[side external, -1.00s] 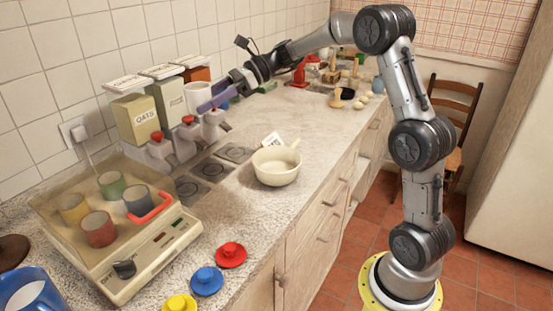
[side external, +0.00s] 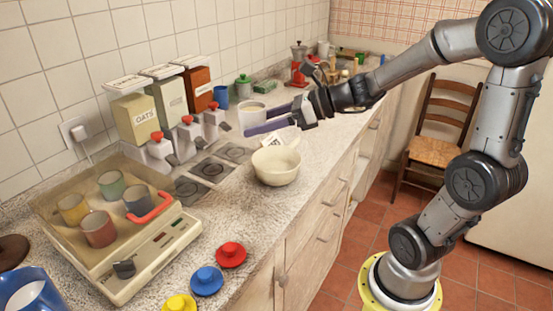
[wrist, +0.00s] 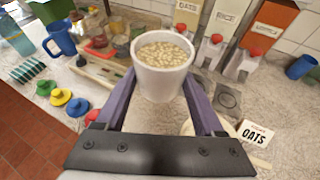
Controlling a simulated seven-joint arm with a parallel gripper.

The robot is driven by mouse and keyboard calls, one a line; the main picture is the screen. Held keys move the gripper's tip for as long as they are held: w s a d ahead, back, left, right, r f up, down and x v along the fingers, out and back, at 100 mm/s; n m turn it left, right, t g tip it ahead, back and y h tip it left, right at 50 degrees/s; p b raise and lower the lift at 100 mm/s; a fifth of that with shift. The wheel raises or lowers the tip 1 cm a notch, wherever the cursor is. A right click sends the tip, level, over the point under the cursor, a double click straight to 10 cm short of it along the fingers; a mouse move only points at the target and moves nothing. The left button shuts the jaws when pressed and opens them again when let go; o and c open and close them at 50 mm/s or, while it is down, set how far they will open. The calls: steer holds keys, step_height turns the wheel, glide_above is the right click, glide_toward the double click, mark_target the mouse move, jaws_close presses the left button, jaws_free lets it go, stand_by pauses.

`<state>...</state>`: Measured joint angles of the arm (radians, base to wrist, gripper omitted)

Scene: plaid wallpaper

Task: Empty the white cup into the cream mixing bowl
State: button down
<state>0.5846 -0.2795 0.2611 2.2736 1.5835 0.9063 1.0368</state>
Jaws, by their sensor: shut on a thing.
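My gripper (side external: 256,122) is shut on the white cup (side external: 252,112), its purple fingers on either side. The cup is upright and held above the counter, behind and a little left of the cream mixing bowl (side external: 276,167) in the side view. In the wrist view the cup (wrist: 163,81) is full of pale oat-like grains (wrist: 163,52), between the fingertips of my gripper (wrist: 160,85). The bowl stands on the counter; its inside looks empty from the side. In the wrist view my gripper hides most of the bowl.
Dispensers (side external: 188,135) with red knobs line the wall, one labelled OATS. A small OATS card (wrist: 257,134) stands close to the bowl. A clear-lidded case with several cups (side external: 110,215) is at left. Red (side external: 231,254), blue (side external: 206,280) and yellow (side external: 180,304) lids lie in front.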

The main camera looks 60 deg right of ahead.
steer(key=shift+h, duration=0.3)
steer(key=f, duration=0.6)
steer(key=s+f, duration=0.1)
steer(key=f, duration=1.1)
steer(key=shift+s+f, duration=0.4)
step_height(320, 180, up, 7)
steer(key=d+m+y, duration=0.1)
steer(key=d+m, duration=0.1)
steer(key=m, duration=0.1)
steer(key=shift+w+r+y, duration=0.15)
steer(key=shift+w+y, duration=0.15)
steer(key=shift+y, duration=0.1)
steer(key=shift+d, duration=0.25)
steer(key=shift+w+d+r+m+t+y+b, duration=0.15)
steer(key=shift+d+m+t+y, duration=0.2)
steer(key=shift+m+y, duration=0.55)
steer(key=shift+w+d+m+t+y+b, duration=0.15)
steer(key=shift+d+m+y, duration=0.25)
steer(key=shift+m, duration=0.95)
steer(key=shift+w+d+r+m+t+y+b, duration=0.15)
steer(key=shift+d+m+y, duration=0.4)
steer(key=shift+m, duration=0.6)
